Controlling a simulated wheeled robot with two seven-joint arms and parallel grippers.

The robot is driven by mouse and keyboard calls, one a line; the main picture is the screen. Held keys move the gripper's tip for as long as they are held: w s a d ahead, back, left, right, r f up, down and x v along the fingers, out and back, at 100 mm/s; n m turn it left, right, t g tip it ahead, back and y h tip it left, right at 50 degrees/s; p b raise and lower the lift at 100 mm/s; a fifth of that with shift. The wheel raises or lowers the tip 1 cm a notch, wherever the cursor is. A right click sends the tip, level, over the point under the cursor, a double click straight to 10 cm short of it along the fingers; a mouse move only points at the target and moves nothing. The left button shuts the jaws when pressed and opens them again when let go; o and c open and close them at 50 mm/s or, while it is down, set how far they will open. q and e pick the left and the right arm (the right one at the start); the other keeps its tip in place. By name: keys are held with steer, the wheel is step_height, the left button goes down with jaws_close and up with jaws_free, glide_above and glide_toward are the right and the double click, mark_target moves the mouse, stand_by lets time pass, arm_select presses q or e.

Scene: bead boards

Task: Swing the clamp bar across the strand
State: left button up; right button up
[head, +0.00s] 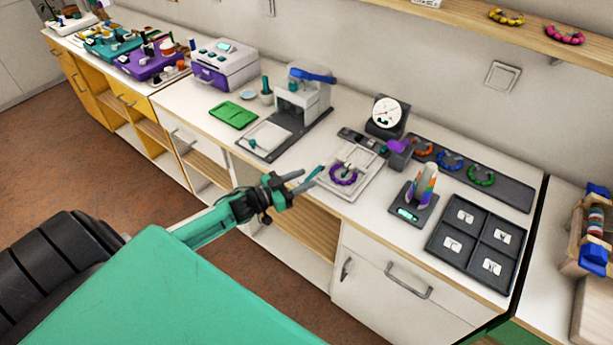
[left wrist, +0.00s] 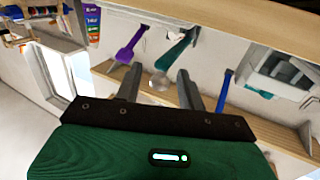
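A ring-shaped strand of purple beads (head: 343,175) lies on a pale square board (head: 362,187) near the counter's front edge. A thin teal bar (head: 314,173) shows at the board's left side; it may be the clamp bar, and it does not lie across the strand. My left gripper (head: 308,179) is just left of the board, its fingertips near the teal bar. I cannot tell whether they touch. Its two fingers are apart, and the left wrist view shows nothing between them (left wrist: 157,86). My right gripper is not in view.
Behind the board stand a round dial (head: 387,113) and a grey block with a purple top (head: 398,146). A white press (head: 300,97) stands to the left.

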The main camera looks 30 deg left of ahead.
arm_select(q)
steer(key=shift+x, duration=0.95)
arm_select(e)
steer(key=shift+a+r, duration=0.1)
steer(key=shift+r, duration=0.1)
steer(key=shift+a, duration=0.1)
arm_select(q)
steer(key=shift+c, duration=0.9)
jaws_close()
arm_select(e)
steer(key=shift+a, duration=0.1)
